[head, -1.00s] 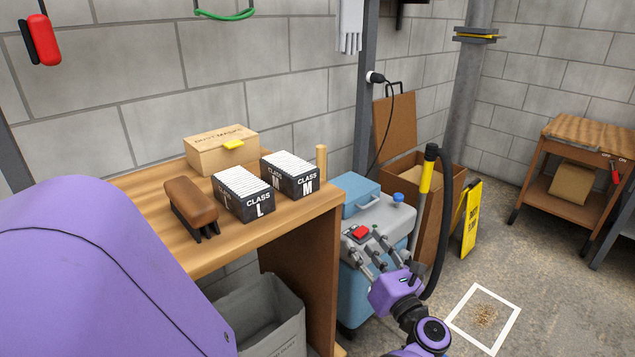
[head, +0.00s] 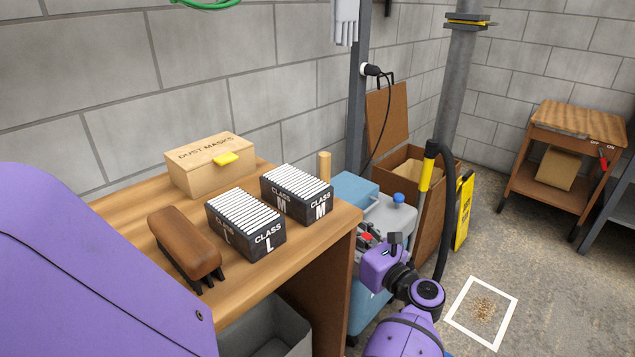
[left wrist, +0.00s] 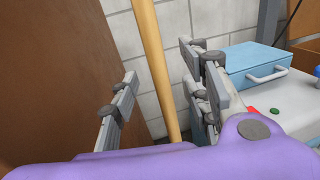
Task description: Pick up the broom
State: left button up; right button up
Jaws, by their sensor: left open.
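The broom shows as a pale wooden handle (left wrist: 158,70) in the left wrist view, rising slightly tilted in front of the wall. In the head view only its rounded top (head: 324,165) shows, past the workbench's far right corner; its lower end is hidden. My left gripper (head: 371,241) is by the grey and blue vacuum, right of the workbench, its fingers partly hidden. In the left wrist view my left gripper (left wrist: 160,82) is open, with the handle appearing between its fingers; I cannot tell whether it touches them. My right gripper is not in view.
The workbench (head: 250,294) holds a dust mask box (head: 205,168), two class boxes and a brown brush. The vacuum (head: 378,215) with its black hose stands close to the gripper. A brown box (head: 407,165) and yellow sign (head: 464,212) stand behind. Floor at right is mostly clear.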

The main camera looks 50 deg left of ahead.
pick_arm(q)
jog(key=a, duration=0.7)
jog(key=shift+a+r, duration=0.2)
jog(key=shift+a, duration=0.2)
grip_shut()
jog(key=shift+w+r, duration=0.1)
